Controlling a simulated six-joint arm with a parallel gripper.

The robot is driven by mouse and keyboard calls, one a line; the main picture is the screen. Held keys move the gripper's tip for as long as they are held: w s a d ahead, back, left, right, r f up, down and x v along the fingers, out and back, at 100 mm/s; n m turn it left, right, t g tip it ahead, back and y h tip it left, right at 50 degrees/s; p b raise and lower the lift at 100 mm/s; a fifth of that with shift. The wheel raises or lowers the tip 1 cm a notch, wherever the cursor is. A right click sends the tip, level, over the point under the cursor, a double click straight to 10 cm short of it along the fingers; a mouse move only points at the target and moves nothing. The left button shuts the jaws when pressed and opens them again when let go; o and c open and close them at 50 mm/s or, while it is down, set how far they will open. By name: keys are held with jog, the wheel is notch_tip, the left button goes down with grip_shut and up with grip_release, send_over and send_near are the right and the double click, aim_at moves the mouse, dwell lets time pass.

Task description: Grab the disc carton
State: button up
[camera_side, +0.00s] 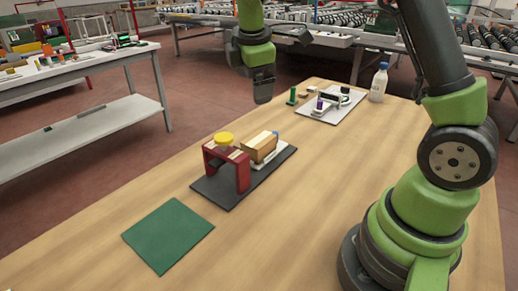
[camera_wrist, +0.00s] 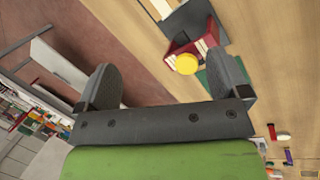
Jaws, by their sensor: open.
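A brown carton (camera_side: 261,147), which looks like the disc carton, lies on a white tray (camera_side: 272,156) on a dark board (camera_side: 217,191) in the side view. I cannot read a label on it. A red stand (camera_side: 243,175) with a round yellow piece (camera_side: 223,138) on top is just left of the carton. My gripper (camera_side: 263,97) is above the table's far edge, higher than the carton and apart from it. In the wrist view my gripper (camera_wrist: 166,78) has its fingers spread with nothing between them. The carton cannot be made out clearly there.
A green mat (camera_side: 168,235) lies flat near the front. Behind the carton, a light board (camera_side: 331,107) carries small items, with a white bottle (camera_side: 379,83) to its right. A white side table (camera_side: 80,68) stands at the left. The table right of the dark board is clear.

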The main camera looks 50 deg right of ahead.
aim_at(262, 136)
jog(key=w+d+f+n, duration=0.1)
jog(key=f+n, duration=0.1)
jog(key=f, duration=0.1)
jog(key=w+d+f+n+g+h, duration=0.1)
jog(key=d+f+n, duration=0.1)
jog(key=f, duration=0.1)
jog(key=w+d+f+n, duration=0.1)
jog(key=w+f, duration=0.1)
jog(key=f, duration=0.1)
jog(key=shift+d+f+n+g+h, duration=0.15)
jog(key=shift+f+n+g+h, duration=0.15)
jog(key=shift+f+n+g, duration=0.1)
jog(key=shift+n, duration=0.3)
jog(key=x, duration=0.5)
jog(key=shift+f, duration=0.15)
jog(key=shift+s+x, duration=0.15)
jog(key=shift+x, duration=1.2)
jog(key=shift+s+x, duration=0.15)
jog(key=shift+x, duration=1.25)
jog(key=c, duration=1)
